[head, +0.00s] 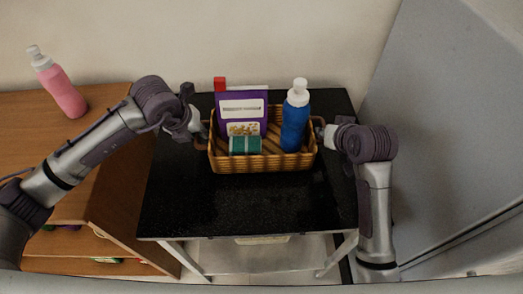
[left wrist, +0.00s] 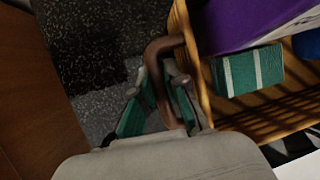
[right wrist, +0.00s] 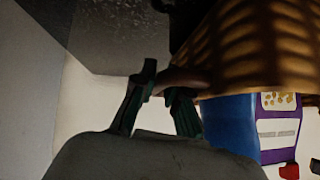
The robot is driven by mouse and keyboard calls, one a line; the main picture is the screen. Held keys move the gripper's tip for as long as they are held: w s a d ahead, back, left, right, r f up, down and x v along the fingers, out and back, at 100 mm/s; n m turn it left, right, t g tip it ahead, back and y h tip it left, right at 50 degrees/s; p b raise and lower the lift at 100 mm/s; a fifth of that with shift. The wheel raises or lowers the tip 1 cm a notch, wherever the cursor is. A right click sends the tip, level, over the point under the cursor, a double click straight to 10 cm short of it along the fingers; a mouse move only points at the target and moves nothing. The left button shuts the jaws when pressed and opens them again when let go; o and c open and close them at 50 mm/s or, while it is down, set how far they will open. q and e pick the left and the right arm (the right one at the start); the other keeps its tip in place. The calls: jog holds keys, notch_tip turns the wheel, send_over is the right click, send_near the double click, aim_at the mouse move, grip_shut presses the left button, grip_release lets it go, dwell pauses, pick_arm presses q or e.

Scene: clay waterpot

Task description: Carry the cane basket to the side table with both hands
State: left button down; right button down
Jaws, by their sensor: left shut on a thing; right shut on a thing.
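The cane basket (head: 262,164) is woven and yellow-brown, with a brown handle at each end. It is over the black top of the side table (head: 240,212), towards the back; I cannot tell whether it touches the top. My left gripper (head: 202,136) is shut on the left handle, seen close in the left wrist view (left wrist: 163,100). My right gripper (head: 324,130) is shut on the right handle, which shows in the right wrist view (right wrist: 185,78). The basket holds a purple box (head: 243,112), a green box (head: 245,146) and a blue bottle (head: 295,125) with a white cap.
A wooden cabinet (head: 105,112) stands left of the table, with a pink bottle (head: 63,92) on it. A wall (head: 300,35) is close behind the table and a grey panel (head: 440,110) stands to the right. The front of the black top is bare.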

pick_arm(q)
jog(key=c, duration=1.7)
grip_release()
jog(key=shift+a+f, duration=0.1)
jog(key=shift+f, duration=0.3)
pick_arm(e)
jog(key=c, duration=1.6)
grip_release()
jog(key=shift+f, duration=0.4)
jog(key=shift+c, duration=0.2)
pick_arm(q)
jog(key=o, duration=0.5)
jog(key=shift+r, duration=0.2)
pick_arm(e)
jog(key=o, duration=0.4)
jog(key=shift+r, duration=0.15)
jog(key=shift+o, duration=0.2)
jog(key=shift+s+r, duration=0.15)
pick_arm(q)
jog(key=v, duration=0.8)
pick_arm(e)
jog(key=v, duration=1.1)
jog(key=shift+s+d+r, duration=0.15)
jog(key=shift+s+r, duration=0.1)
